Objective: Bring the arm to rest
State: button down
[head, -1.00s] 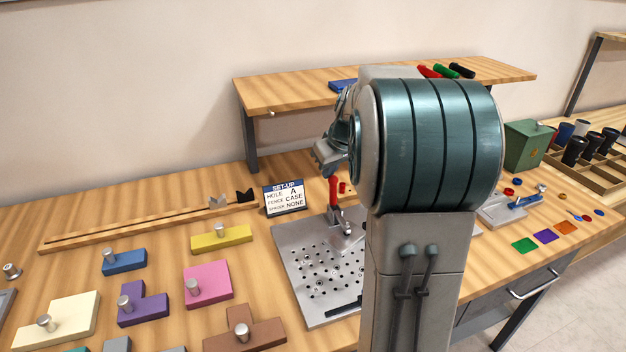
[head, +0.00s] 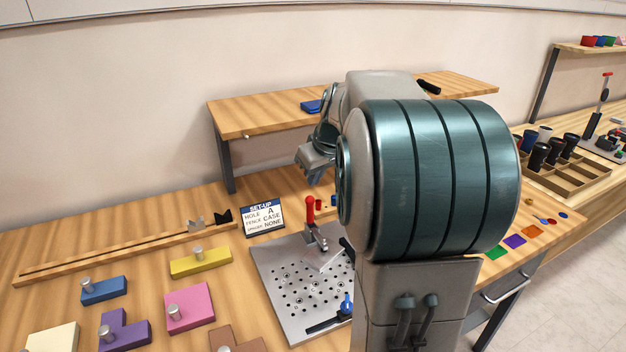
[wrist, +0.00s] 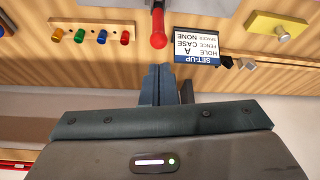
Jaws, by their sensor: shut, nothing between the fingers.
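My arm rises in the middle of the head view, its large teal joint hiding much of the bench behind it. My gripper (head: 316,178) hangs beyond the joint, above the back of the bench and clear of the surface. In the wrist view my gripper (wrist: 166,72) has its fingers together with nothing between them. The red-handled clamp (head: 310,212) stands on the perforated metal plate (head: 275,270); its red knob (wrist: 158,30) shows just past the fingertips in the wrist view, apart from them as far as I can tell.
The set-up card (head: 263,217) stands left of the clamp. A raised wooden shelf (head: 260,118) is behind the arm. Yellow (head: 200,261) and pink (head: 190,306) knobbed blocks lie at left. A compartment tray (head: 565,182) with dark cups is at right.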

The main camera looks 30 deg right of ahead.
jog(key=s+a+f+m+g, duration=0.1)
jog(key=s+a+f, duration=0.1)
jog(key=s+a, duration=0.6)
jog(key=s+a+f+m+g+p, duration=0.1)
jog(key=s+a+f, duration=0.2)
jog(key=s+a, duration=0.4)
jog(key=s, duration=0.7)
jog(key=shift+s+a+f+h, duration=0.25)
jog(key=shift+s+a+h, duration=0.05)
jog(key=shift+s+a, duration=0.1)
